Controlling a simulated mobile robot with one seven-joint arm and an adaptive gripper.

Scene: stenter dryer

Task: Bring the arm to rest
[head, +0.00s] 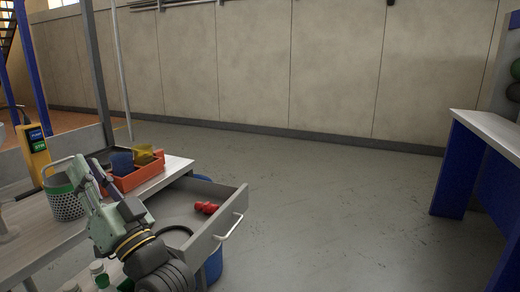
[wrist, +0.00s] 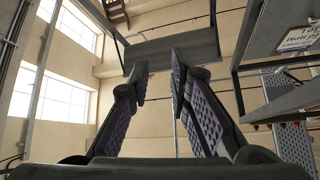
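My arm rises from the bottom of the head view at the left, bent over the worktable and the near side of the open drawer. My gripper (head: 88,170) is at its upper end, beside a grey perforated basket (head: 68,206). In the wrist view my gripper (wrist: 160,68) points up towards the wall and windows. Its two fingers stand apart with nothing between them. The arm hides part of the drawer and table.
The worktable (head: 30,235) bears an orange tray (head: 128,182) with blue and yellow items. An open drawer (head: 215,232) holds a red object (head: 207,208). A blue bin (head: 213,266) stands below. A blue-legged bench (head: 455,170) stands right. The floor between is clear.

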